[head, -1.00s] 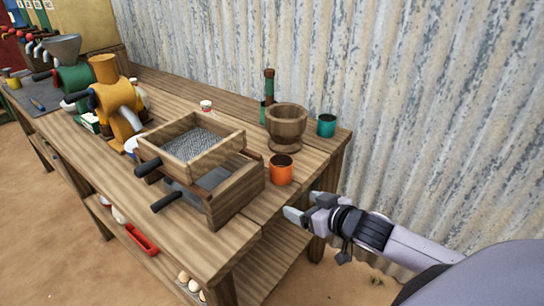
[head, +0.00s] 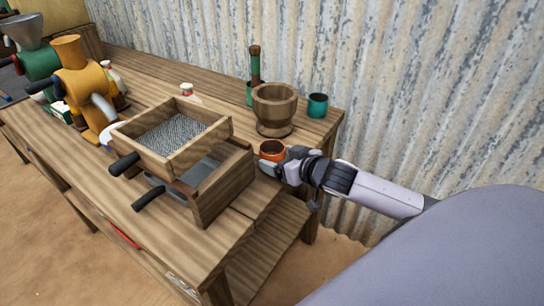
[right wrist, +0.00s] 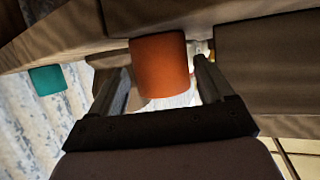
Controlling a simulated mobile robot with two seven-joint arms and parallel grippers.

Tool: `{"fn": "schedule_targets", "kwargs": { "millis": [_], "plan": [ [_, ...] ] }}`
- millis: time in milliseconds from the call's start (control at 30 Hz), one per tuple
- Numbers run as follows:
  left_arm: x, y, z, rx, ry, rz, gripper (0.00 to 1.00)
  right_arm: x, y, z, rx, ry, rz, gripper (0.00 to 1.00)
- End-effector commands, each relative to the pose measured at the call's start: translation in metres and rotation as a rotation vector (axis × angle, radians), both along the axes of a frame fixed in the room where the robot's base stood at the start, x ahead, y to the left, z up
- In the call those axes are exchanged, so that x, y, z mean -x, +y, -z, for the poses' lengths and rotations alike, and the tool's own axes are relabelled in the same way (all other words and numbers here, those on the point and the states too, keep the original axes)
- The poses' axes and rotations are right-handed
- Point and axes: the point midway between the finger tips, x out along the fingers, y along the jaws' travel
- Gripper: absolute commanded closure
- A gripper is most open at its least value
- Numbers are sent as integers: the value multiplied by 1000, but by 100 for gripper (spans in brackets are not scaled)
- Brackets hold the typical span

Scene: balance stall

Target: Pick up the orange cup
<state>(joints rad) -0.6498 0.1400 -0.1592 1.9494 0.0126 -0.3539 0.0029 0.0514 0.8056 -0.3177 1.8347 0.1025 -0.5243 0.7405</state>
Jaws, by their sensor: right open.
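The orange cup (head: 272,149) stands on the wooden table near its right end, in front of the wooden mortar. In the head view my right gripper (head: 283,164) is at the cup and hides its lower part. In the right wrist view the orange cup (right wrist: 160,66) lies between the two spread fingers of my right gripper (right wrist: 165,85). A gap shows on both sides of the cup there, wider on the left. The gripper is open. My left gripper is in neither view.
The wooden mortar (head: 274,108) stands just behind the cup, with a teal cup (head: 318,105) to its right. A wooden sieve box (head: 172,137) with dark handles is to the left. Yellow (head: 82,90) and green (head: 35,66) grinders stand farther left. A corrugated wall (head: 420,90) is behind.

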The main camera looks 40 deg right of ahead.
Motion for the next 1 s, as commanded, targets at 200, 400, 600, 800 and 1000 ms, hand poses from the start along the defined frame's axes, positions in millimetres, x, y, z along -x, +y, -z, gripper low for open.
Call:
{"fn": "schedule_targets", "kwargs": {
  "millis": [200,400,600,800,1000],
  "plan": [
    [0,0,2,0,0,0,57,-23,2,10,-1,-1,1,19],
    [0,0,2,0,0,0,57,-29,3,14,-1,1,0,19],
    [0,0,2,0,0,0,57,-29,3,14,0,1,0,26],
    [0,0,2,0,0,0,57,-29,3,13,0,0,-1,60],
    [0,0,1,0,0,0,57,-29,3,12,0,0,0,60]
  ]
}}
